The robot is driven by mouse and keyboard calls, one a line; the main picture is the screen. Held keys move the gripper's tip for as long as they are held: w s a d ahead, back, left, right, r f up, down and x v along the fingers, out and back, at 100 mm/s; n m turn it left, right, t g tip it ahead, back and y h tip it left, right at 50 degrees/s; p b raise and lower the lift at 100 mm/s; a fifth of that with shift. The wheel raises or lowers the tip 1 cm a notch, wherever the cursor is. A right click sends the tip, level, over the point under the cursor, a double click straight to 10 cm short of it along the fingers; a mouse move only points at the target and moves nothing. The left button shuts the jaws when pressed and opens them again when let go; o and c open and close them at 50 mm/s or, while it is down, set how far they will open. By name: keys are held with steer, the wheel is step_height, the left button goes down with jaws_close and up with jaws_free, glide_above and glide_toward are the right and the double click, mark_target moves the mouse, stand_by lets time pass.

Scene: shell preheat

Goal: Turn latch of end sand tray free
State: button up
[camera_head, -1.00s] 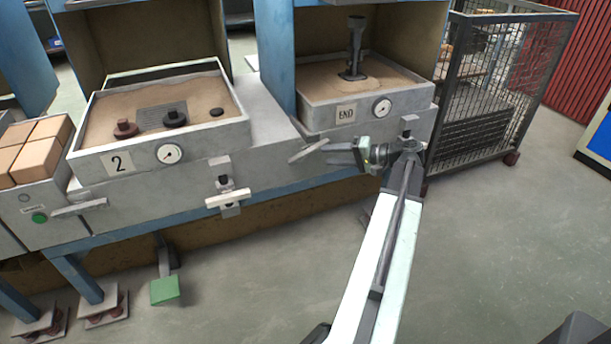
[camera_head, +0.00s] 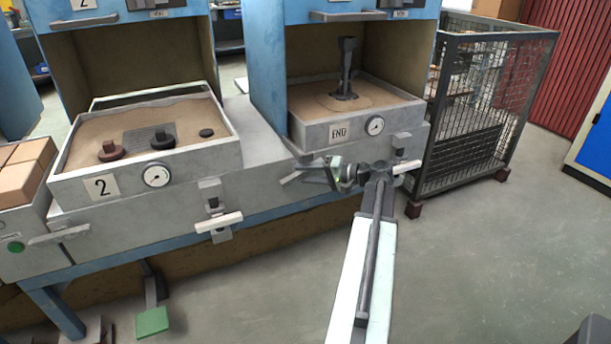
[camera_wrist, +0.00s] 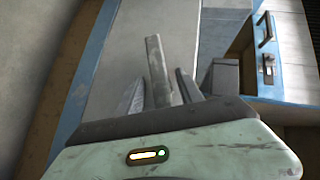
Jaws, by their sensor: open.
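The END sand tray (camera_head: 345,127) stands in the right bay, with a gauge on its front and a dark stemmed piece (camera_head: 346,75) in its sand. A latch with a pale lever (camera_head: 407,166) shows below its right front. My gripper (camera_head: 292,172) is open just below the tray's left front corner, pointing left. In the wrist view, a grey latch lever (camera_wrist: 157,65) stands between the spread fingers of my gripper (camera_wrist: 158,82). I cannot tell whether either finger touches it. The gripper hides much of this latch in the head view.
Sand tray 2 (camera_head: 215,161) stands at the left, with a white latch lever (camera_head: 218,222) below its right front. A wire mesh cage (camera_head: 470,120) on feet stands right of the bench. Open floor (camera_head: 490,270) lies in front.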

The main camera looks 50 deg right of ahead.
jaws_close()
stand_by(1.4)
